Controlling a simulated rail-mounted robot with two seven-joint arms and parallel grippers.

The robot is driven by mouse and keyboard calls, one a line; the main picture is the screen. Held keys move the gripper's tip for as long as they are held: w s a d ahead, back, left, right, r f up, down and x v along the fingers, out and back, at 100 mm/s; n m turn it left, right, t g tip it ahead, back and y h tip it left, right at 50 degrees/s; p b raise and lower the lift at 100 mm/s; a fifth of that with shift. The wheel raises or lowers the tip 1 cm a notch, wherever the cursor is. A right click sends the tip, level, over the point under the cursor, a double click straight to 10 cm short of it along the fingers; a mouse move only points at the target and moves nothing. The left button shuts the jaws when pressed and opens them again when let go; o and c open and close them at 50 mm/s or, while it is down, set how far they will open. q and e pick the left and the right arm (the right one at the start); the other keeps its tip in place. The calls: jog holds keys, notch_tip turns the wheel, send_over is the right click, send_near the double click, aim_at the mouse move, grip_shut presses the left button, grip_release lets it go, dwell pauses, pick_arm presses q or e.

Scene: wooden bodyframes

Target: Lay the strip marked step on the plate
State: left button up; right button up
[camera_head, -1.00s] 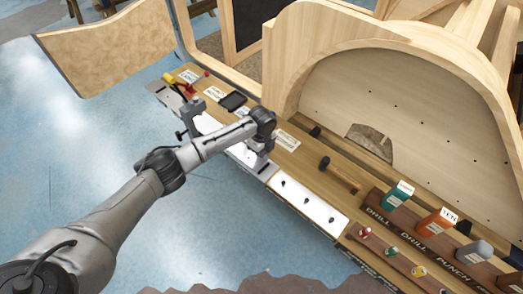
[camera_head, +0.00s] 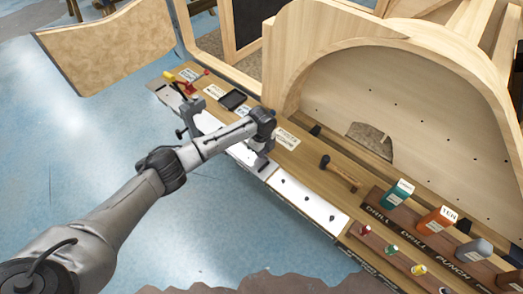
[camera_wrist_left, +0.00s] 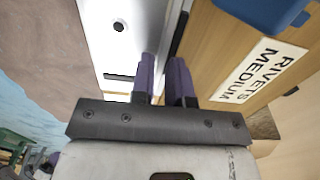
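A long pale metal plate (camera_head: 308,198) with several dark holes lies along the near edge of the wooden bench. My left gripper (camera_head: 260,165) is low over the bench at this plate's far end. In the left wrist view the plate (camera_wrist_left: 112,45) shows beyond the two purple fingers of my left gripper (camera_wrist_left: 164,78). A narrow gap shows between the fingers, along the plate's edge. I cannot tell whether a thin piece is held there. I cannot read the word step on any strip. My right gripper is not in view.
A clamp (camera_head: 188,118) stands on the bench to the left. A card reading RIVETS MEDIUM (camera_wrist_left: 258,70) and a blue bin (camera_wrist_left: 262,12) are beside the gripper. A large wooden arch (camera_head: 285,55) rises behind.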

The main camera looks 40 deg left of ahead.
pick_arm(q)
jog(key=o, duration=0.4)
jog(key=shift+c, duration=0.2)
notch_tip(320, 180, up, 14)
jog(key=p, duration=0.3)
jog(key=shift+p, duration=0.3)
jog(key=shift+f, duration=0.1)
